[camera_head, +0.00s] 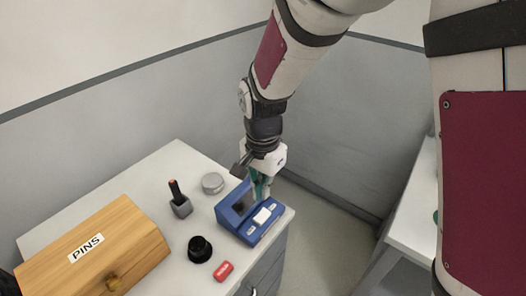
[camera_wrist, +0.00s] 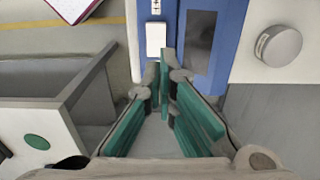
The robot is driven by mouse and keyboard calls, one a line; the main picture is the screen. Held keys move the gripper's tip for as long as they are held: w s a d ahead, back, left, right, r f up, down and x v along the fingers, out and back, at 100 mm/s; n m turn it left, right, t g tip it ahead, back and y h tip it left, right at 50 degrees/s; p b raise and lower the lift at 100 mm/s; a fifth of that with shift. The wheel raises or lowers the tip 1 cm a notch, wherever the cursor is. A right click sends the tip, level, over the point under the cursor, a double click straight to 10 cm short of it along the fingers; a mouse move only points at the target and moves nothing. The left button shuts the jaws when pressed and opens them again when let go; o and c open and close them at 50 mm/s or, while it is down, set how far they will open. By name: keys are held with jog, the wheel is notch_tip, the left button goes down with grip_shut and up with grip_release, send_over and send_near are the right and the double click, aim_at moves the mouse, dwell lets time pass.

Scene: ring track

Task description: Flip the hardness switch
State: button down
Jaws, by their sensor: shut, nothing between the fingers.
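A blue device (camera_head: 236,222) sits at the right corner of the white cabinet top, with a dark screen and a white rocker-like switch (camera_head: 263,216) on its face. In the wrist view the blue device (camera_wrist: 226,40) shows at top centre, with the white switch (camera_wrist: 156,38) left of its dark screen (camera_wrist: 200,40). My gripper (camera_head: 260,192) points down over the device's back part, beside the screen. In the wrist view its green-padded fingers (camera_wrist: 161,66) are shut and empty, their tips just below the white switch. I cannot tell whether they touch the device.
A wooden box marked PINS (camera_head: 130,245) fills the left. Another white surface (camera_head: 415,215) lies right, across a floor gap.

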aim_at(263, 211)
jog(key=shift+f, duration=3.05)
jog(key=shift+f, duration=0.1)
